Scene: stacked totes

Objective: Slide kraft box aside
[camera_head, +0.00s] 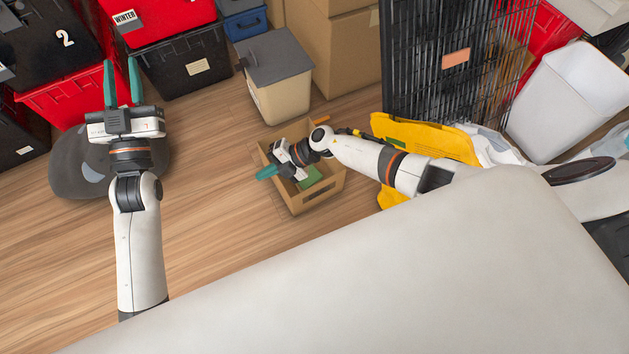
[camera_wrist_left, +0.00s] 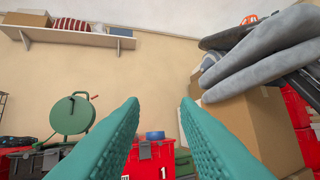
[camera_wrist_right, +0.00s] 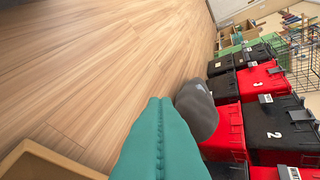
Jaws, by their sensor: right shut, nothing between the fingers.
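The kraft box (camera_head: 318,203), a small open-topped cardboard box, sits on the wooden floor near the middle of the head view. A green item (camera_head: 312,178) shows inside it. My right gripper (camera_head: 266,172) is shut and empty, its teal fingertips at the box's left side; the wrist is over the box and hides part of its inside. I cannot tell whether the fingers touch the wall. A cardboard edge (camera_wrist_right: 45,160) shows at the lower left of the right wrist view. My left gripper (camera_head: 122,84) is open and empty, raised at the left; its fingers also show in the left wrist view (camera_wrist_left: 160,120).
A lidded beige bin (camera_head: 280,98) stands behind the box. A yellow bag (camera_head: 440,138) and a black wire crate (camera_head: 455,70) are on the right. Red and black totes (camera_head: 175,65) and a grey sack (camera_head: 80,170) are on the left. Floor left of the box is clear.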

